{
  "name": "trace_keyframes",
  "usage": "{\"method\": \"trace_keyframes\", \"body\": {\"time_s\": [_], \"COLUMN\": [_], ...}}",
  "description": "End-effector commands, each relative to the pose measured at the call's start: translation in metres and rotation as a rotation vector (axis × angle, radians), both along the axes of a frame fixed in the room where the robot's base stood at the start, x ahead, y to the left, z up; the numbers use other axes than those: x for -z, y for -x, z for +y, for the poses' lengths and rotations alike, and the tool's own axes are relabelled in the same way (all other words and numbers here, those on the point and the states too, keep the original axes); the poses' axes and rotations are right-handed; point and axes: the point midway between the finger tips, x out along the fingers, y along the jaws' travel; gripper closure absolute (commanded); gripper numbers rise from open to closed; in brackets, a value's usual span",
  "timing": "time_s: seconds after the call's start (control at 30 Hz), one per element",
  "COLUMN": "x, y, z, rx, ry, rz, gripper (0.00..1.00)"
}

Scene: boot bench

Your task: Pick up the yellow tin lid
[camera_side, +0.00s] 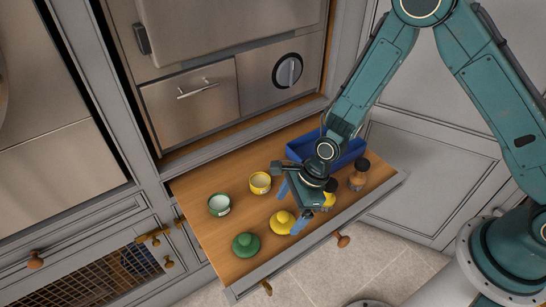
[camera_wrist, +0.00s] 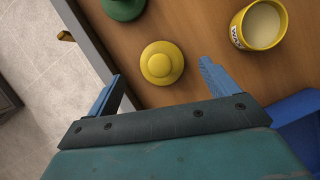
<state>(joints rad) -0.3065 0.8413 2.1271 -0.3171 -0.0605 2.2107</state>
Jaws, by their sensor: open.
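The yellow tin lid (camera_side: 282,223) lies on the wooden board, with its round knob facing up. In the wrist view the yellow lid (camera_wrist: 162,63) shows whole, just beyond and between the tips of my two blue fingers. My gripper (camera_side: 291,207) is open and empty, close to the lid at its right in the side view. I cannot tell the exact height of the fingers above the board.
An open yellow tin (camera_side: 260,183) stands behind the lid. A green lid (camera_side: 245,245) and a green tin (camera_side: 219,205) are to the left. A blue tray (camera_side: 353,158) and brown bottle (camera_side: 359,175) are right. Another yellow thing (camera_side: 329,200) is partly hidden by my gripper.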

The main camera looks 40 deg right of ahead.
Motion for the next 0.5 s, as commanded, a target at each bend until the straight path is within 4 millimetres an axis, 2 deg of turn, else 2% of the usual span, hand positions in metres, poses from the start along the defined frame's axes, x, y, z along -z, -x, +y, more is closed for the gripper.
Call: {"method": "trace_keyframes", "body": {"time_s": [0.23, 0.5], "x": [0.024, 0.032], "y": [-0.004, -0.005], "z": [0.01, 0.013], "rx": [-0.002, 0.0], "ry": [0.0, 0.0], "rz": [0.002, 0.0], "gripper": [0.13, 0.13]}}
